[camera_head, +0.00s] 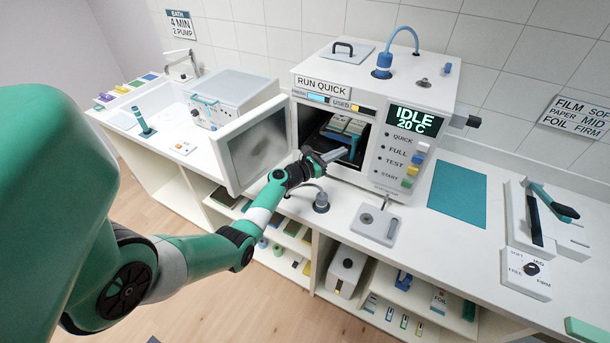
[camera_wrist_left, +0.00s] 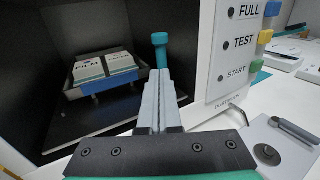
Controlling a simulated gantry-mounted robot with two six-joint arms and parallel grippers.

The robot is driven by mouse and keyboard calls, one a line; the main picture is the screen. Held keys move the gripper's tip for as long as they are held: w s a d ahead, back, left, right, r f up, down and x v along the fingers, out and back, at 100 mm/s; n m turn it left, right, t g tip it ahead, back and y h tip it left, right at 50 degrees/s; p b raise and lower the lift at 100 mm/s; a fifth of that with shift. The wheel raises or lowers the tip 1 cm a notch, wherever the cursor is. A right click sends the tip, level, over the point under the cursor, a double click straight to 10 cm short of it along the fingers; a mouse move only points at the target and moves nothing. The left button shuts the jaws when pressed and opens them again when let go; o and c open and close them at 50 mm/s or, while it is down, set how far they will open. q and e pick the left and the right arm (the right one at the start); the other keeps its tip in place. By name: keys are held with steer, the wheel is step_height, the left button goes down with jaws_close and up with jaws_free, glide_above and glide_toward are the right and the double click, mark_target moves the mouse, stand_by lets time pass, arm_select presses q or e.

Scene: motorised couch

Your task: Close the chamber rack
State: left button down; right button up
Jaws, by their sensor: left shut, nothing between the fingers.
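The white chamber (camera_head: 376,91) stands at the back with its door (camera_head: 254,146) swung open to the left. Inside its dark opening is the blue rack (camera_wrist_left: 112,83), carrying two pale packs, one labelled FILM (camera_wrist_left: 89,68). The rack also shows in the head view (camera_head: 338,137), partly behind my gripper. My left gripper (camera_head: 340,155) is shut and empty at the right front of the opening. In the left wrist view its fingers (camera_wrist_left: 161,85) point toward a teal round-topped post (camera_wrist_left: 159,44). I cannot tell whether they touch it. My right gripper is not in view.
A button panel (camera_head: 405,155) is just right of the opening, its display reading IDLE 20 C. A teal mat (camera_head: 457,196) lies to the right.

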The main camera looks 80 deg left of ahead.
arm_select(q)
steer(key=p+v, duration=0.2)
steer(key=v, duration=0.9)
steer(key=shift+s, duration=0.25)
